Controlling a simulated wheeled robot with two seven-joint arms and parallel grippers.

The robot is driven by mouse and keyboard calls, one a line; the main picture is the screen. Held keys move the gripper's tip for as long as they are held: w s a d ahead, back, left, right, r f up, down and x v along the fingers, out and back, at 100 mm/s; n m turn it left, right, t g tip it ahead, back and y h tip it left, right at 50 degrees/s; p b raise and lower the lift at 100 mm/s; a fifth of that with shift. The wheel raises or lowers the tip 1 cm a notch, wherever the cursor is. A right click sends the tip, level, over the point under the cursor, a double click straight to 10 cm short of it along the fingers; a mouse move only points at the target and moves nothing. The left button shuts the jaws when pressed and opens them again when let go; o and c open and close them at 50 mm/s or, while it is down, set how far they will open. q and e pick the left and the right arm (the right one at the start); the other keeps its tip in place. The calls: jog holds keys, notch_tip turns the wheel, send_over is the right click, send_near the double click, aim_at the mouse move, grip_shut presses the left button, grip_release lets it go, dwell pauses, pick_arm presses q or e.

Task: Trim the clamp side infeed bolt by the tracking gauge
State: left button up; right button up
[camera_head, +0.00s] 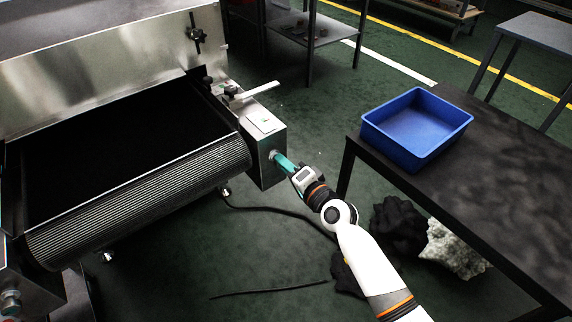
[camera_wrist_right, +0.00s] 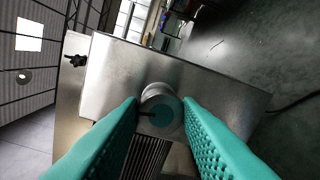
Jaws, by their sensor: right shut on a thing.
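The clamp side infeed bolt (camera_wrist_right: 161,94) sticks out of the end face of the metal housing (camera_head: 267,160) at the belt's right corner. Its round end faces the right wrist camera and bears a dark mark. My right gripper (camera_head: 281,160) is shut on the bolt, with one teal finger on each side of it. In the head view the fingers mostly hide the bolt. A pale plate (camera_head: 264,123) lies on top of the housing; I cannot tell whether it is the tracking gauge. A white lever (camera_head: 257,91) stands behind it. My left gripper is not in view.
The dark belt (camera_head: 120,145) ends in a ribbed roller (camera_head: 140,205) left of the housing. A dark table (camera_head: 500,185) with a blue bin (camera_head: 416,126) stands at the right. A black cable (camera_head: 275,208) and dark and pale lumps (camera_head: 455,250) lie on the floor.

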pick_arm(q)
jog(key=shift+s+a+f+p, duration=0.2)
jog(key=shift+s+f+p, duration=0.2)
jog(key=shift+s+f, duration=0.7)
pick_arm(e)
jog(key=shift+f+m+y, duration=0.1)
jog(key=shift+m+y, duration=0.3)
jog(key=shift+m, duration=3.4)
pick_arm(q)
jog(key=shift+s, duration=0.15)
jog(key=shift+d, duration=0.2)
pick_arm(e)
jog(key=o, duration=1)
jog(key=shift+d, duration=0.1)
jog(key=shift+c, duration=0.2)
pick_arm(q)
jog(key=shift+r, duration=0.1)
